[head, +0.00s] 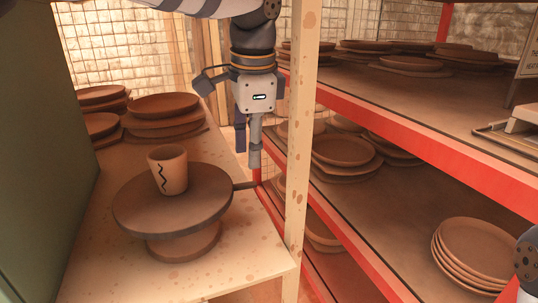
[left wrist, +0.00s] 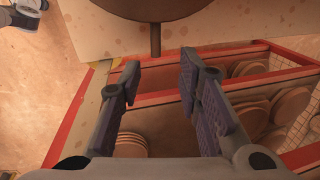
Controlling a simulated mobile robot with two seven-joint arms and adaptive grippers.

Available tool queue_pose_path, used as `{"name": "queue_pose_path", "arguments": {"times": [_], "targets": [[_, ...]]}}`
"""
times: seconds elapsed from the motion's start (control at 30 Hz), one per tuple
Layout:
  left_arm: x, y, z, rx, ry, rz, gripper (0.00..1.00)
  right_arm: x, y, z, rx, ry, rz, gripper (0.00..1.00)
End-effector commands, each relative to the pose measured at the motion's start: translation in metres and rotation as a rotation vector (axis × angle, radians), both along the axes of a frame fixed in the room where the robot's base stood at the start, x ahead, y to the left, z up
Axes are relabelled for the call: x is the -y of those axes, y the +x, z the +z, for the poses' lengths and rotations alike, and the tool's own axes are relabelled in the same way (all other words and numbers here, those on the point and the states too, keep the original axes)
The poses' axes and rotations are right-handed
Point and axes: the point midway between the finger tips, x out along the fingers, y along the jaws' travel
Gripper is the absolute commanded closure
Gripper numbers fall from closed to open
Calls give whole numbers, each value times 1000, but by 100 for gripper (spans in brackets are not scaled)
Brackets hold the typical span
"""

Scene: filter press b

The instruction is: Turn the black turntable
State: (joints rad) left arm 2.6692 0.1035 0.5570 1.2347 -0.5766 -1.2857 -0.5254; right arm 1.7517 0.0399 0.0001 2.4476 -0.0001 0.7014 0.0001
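The dark turntable (head: 212,200) stands on a round clay-coloured foot near the front of the light speckled bench. A beige cup (head: 170,170) with a black zigzag stands upright on it. A short dark handle (head: 245,185) sticks out from its right side. The turntable's edge (left wrist: 185,10) and the handle (left wrist: 155,38) also show at the top of the left wrist view. My left gripper (head: 249,158) points down near the handle. In the left wrist view its fingers (left wrist: 160,75) are apart and empty, with the handle's end lined up between them. My right gripper is out of view.
A speckled post (head: 299,130) stands right beside my left gripper. Behind it, red-edged shelves (head: 400,135) hold stacked clay plates (head: 475,250). More plate stacks (head: 165,112) stand at the bench's back. A green panel (head: 45,140) borders the left side.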

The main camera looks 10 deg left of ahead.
Motion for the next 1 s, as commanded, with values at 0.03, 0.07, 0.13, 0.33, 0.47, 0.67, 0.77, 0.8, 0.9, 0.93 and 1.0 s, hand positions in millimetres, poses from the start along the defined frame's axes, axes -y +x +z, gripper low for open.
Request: {"name": "queue_pose_path", "arguments": {"times": [0.03,0.07,0.13,0.33,0.47,0.67,0.77,0.8,0.9,0.93,1.0], "targets": [[0,-1,5,5,2,-1,69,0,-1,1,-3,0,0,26],[0,-1,5,6,2,-2,69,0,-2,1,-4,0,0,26],[-1,0,-1,4,4,-2,69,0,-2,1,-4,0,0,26],[-5,6,-41,1,3,-1,69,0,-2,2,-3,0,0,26],[-7,9,-60,3,2,0,69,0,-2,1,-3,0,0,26],[-8,11,-69,6,3,-1,69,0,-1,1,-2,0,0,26],[-8,11,-68,7,3,0,69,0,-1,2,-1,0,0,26],[-8,11,-68,7,3,0,69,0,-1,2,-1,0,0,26],[-8,11,-68,7,3,0,91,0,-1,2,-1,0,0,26],[-8,11,-68,7,3,0,98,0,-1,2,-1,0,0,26],[-8,11,-68,7,3,0,100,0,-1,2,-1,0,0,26]]}}
